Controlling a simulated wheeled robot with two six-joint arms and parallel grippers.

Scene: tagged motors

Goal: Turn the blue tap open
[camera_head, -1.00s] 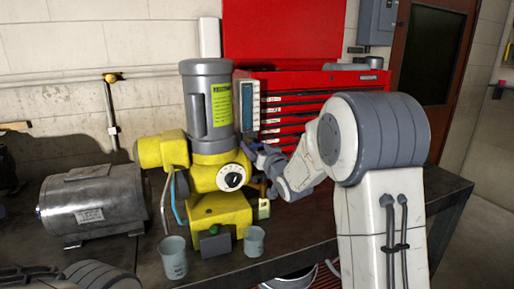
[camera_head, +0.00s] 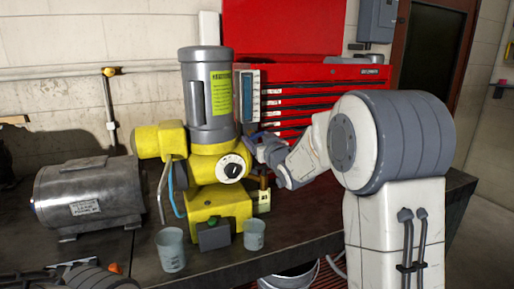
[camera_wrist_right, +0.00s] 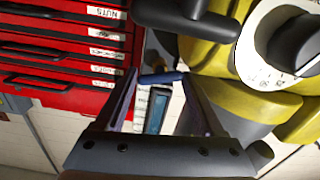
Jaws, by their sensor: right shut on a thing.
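The blue tap is a short blue handle (camera_wrist_right: 162,77) in the right wrist view, lying crosswise between my fingertips. It sits on the right side of the yellow machine (camera_head: 220,203) with the grey cylinder on top. In the head view the handle is mostly hidden by my gripper. My right gripper (camera_head: 257,145) is at that side of the machine, just right of the white dial (camera_head: 231,171). In the wrist view my right gripper (camera_wrist_right: 158,82) has its two fingers either side of the blue handle, shut on it. My left gripper is not in view.
A silver motor (camera_head: 90,195) lies at the left of the bench. Two beakers (camera_head: 171,250) stand in front of the machine, with a grey block (camera_head: 214,236) between them. A small tag (camera_head: 264,201) is right of its base. A red tool chest (camera_head: 335,97) stands behind.

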